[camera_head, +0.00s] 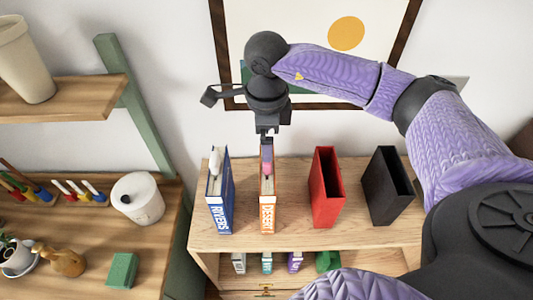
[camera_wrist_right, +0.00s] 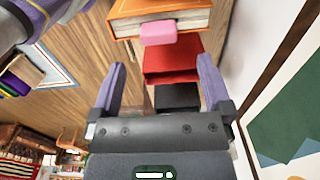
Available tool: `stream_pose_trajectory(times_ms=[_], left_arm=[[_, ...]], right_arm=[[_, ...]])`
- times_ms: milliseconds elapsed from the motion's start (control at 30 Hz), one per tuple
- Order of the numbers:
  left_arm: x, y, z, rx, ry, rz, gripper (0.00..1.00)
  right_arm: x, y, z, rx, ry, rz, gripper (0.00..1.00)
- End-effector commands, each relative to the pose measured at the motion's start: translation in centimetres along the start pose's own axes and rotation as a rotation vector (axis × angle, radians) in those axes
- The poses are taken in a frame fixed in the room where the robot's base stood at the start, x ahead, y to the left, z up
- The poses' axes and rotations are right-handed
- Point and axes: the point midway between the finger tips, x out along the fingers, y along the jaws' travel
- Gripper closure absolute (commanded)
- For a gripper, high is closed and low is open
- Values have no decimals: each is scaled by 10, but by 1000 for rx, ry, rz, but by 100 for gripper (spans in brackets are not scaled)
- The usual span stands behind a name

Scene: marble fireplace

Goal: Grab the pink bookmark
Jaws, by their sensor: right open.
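The pink bookmark (camera_head: 267,158) sticks up from the top of the orange book (camera_head: 267,215), which stands upright on the wooden shelf top. In the right wrist view the pink bookmark (camera_wrist_right: 158,32) juts from the pages of the orange book (camera_wrist_right: 145,8), beyond my fingertips. My right gripper (camera_head: 267,138) hangs just above and behind the orange book in the head view. It is open and empty, with its two fingers (camera_wrist_right: 160,80) apart in the wrist view. My left gripper is not in view.
A blue book (camera_head: 220,200) with a white tab stands left of the orange book. A red holder (camera_head: 325,188) and a black holder (camera_head: 387,186) stand to its right on the shelf top (camera_head: 295,235). The wall and a framed picture (camera_head: 318,25) are behind.

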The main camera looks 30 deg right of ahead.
Motion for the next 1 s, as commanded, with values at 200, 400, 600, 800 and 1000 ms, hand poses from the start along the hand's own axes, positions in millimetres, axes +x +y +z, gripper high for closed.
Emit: stream_pose_trajectory(times_ms=[200, 400, 600, 800, 1000], left_arm=[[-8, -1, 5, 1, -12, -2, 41], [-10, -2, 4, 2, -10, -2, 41], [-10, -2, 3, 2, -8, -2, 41], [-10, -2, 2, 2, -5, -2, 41], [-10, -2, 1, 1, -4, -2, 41]], right_arm=[[36, 0, 0, 1, 2, 5, 0], [69, 0, 0, 1, -2, 2, 0], [71, -1, 0, 1, -3, 1, 0], [71, -1, 0, 1, -3, 1, 38], [71, -1, 0, 1, -3, 1, 80]])
